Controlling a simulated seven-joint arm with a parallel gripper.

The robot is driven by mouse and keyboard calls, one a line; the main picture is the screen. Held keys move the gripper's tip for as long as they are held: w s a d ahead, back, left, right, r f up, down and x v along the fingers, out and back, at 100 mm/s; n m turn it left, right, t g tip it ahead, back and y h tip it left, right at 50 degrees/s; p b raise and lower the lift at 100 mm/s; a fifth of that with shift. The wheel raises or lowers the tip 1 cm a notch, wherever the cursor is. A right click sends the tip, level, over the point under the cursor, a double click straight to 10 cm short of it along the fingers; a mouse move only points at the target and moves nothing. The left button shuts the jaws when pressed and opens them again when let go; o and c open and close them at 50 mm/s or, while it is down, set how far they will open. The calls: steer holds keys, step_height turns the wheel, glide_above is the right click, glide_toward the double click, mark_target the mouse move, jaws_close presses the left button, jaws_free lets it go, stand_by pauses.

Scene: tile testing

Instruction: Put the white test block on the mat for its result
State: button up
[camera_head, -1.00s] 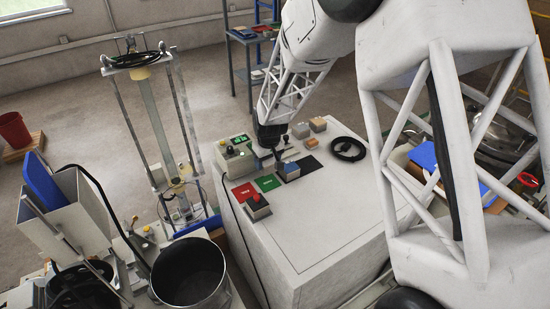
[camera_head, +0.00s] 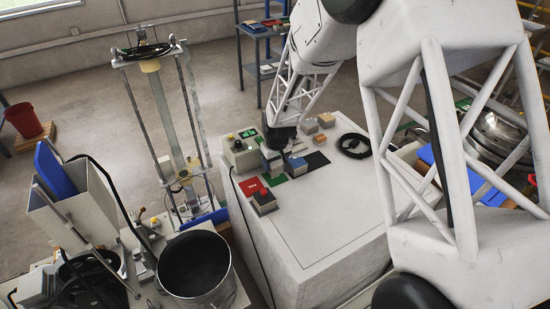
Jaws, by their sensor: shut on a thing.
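My gripper (camera_head: 276,152) is over the far left part of the white worktop and is shut on a small pale block (camera_head: 272,162), which looks like the white test block. Its fingers are small and partly hidden by the wrist. The block is above or at the far edge of the green mat (camera_head: 275,179); I cannot tell whether it touches. A red mat (camera_head: 251,186) lies to the left of the green one. A black mat (camera_head: 317,160) lies to the right, with a blue-topped block (camera_head: 297,167) at its left edge.
A device with a green display (camera_head: 242,155) stands at the far left edge. A grey block (camera_head: 310,127), tan block (camera_head: 326,120), orange-tan block (camera_head: 319,138) and black cable coil (camera_head: 354,146) lie behind. The near worktop is clear.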

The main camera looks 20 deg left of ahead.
steer(key=shift+f, duration=1.7)
steer(key=shift+f, duration=0.3)
stand_by(0.3)
steer(key=o, duration=1.5)
steer(key=shift+c, duration=0.2)
steer(key=shift+r, duration=3)
